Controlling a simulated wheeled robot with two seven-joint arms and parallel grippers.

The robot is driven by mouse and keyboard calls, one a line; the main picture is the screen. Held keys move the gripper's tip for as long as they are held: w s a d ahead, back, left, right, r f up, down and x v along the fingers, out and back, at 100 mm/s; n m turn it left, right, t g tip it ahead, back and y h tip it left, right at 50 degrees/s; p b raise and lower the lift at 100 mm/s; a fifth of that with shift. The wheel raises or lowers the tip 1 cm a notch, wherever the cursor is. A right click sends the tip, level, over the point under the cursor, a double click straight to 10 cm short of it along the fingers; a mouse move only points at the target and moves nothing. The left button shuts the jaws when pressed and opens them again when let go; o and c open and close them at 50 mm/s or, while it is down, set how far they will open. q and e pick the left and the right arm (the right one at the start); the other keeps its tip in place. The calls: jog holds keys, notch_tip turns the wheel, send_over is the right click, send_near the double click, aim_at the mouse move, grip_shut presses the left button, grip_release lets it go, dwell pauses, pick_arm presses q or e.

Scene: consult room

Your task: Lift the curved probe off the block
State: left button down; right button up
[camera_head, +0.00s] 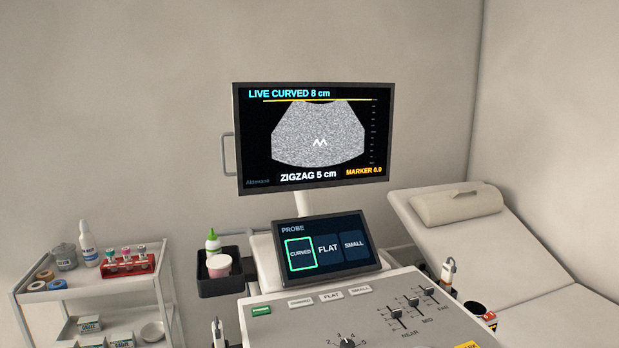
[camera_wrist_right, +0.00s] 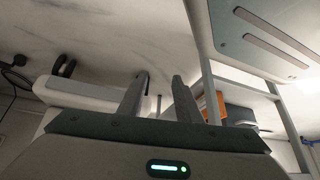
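The monitor (camera_head: 311,138) reads "LIVE CURVED 8 cm", and CURVED is outlined in green on the touch panel (camera_head: 326,246). One probe-like white and black piece (camera_head: 448,271) stands at the right edge of the console. Another (camera_head: 217,332) stands at its left edge, cut by the frame bottom. I cannot tell which, if either, is the curved probe. No block is recognisable in either view. My right gripper (camera_wrist_right: 160,78) shows in the right wrist view with its fingers apart and nothing between them. My left gripper is in neither view.
The console (camera_head: 300,328) with sliders and a knob fills the lower middle. A black side tray (camera_head: 222,285) holds a green-topped bottle and a pink cup. A supply cart (camera_head: 100,288) stands left, a padded couch (camera_head: 510,262) right. An orange object (camera_wrist_right: 211,106) is beyond my right gripper.

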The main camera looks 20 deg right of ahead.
pick_arm(q)
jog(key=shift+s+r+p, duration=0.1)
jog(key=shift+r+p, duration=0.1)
jog(key=shift+p, duration=0.15)
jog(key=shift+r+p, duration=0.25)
jog(key=shift+p, duration=0.05)
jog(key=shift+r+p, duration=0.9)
jog(key=shift+p, duration=0.15)
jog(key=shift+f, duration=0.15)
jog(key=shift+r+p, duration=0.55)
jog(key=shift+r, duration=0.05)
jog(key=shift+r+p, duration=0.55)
jog(key=shift+p, duration=0.15)
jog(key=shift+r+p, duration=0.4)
jog(key=shift+p, duration=0.1)
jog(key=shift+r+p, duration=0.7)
jog(key=shift+p, duration=0.2)
pick_arm(e)
jog(key=s+d+f+g, duration=0.1)
jog(key=s+d+g, duration=0.1)
jog(key=s, duration=0.8)
jog(key=s+d+f+g+h, duration=0.1)
jog(key=s+d, duration=0.4)
jog(key=s, duration=0.5)
jog(key=shift+f+g, duration=0.4)
jog(key=shift+g, duration=0.4)
